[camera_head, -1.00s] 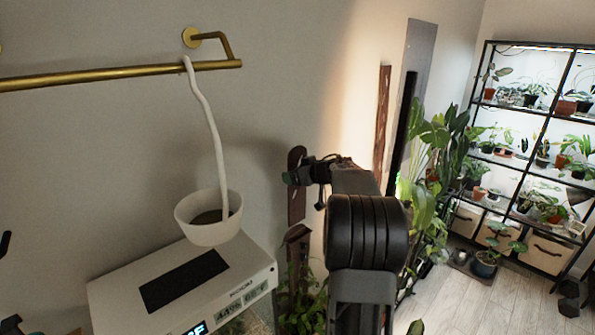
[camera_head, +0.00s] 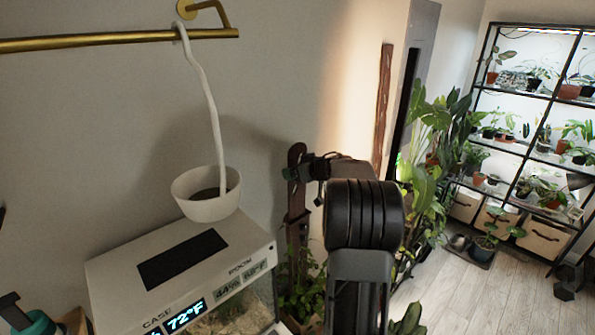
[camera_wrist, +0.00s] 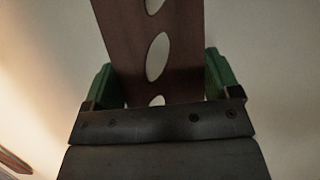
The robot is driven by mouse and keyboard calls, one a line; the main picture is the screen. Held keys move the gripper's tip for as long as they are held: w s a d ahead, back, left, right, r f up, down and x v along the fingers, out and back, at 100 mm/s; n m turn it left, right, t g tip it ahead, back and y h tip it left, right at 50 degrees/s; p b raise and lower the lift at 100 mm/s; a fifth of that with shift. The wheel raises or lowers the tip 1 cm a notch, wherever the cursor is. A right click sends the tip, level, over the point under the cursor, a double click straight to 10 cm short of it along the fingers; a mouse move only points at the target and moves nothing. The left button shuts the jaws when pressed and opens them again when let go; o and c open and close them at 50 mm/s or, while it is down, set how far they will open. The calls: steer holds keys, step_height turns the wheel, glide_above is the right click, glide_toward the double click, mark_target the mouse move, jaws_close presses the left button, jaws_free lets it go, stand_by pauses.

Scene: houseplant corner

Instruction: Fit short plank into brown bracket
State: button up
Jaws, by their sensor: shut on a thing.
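The short plank (camera_wrist: 190,45) is dark brown with oval holes. In the wrist view it stands between the green fingers of my gripper (camera_wrist: 160,85), which is shut on it. Below the gripper is a dark brown piece (camera_head: 297,236), perhaps the brown bracket. I cannot tell whether the plank touches it, and leaves cover its lower part.
A white terrarium case (camera_head: 130,265) with a white pot (camera_head: 205,196) on it stands to the left, under a brass rail (camera_head: 120,40). Leafy plants (camera_head: 303,280) grow below the gripper. A long brown strip (camera_head: 382,110) is on the wall to the right. Open floor lies at right.

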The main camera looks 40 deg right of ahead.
mark_target(298, 187)
steer(key=shift+f+b, duration=1.55)
steer(key=shift+b, duration=0.5)
steer(key=shift+f, duration=1.8)
steer(key=o, duration=1.2)
steer(key=b+v, duration=0.1)
steer(key=v, duration=1.3)
steer(key=shift+f, duration=0.2)
steer(key=shift+a, duration=0.1)
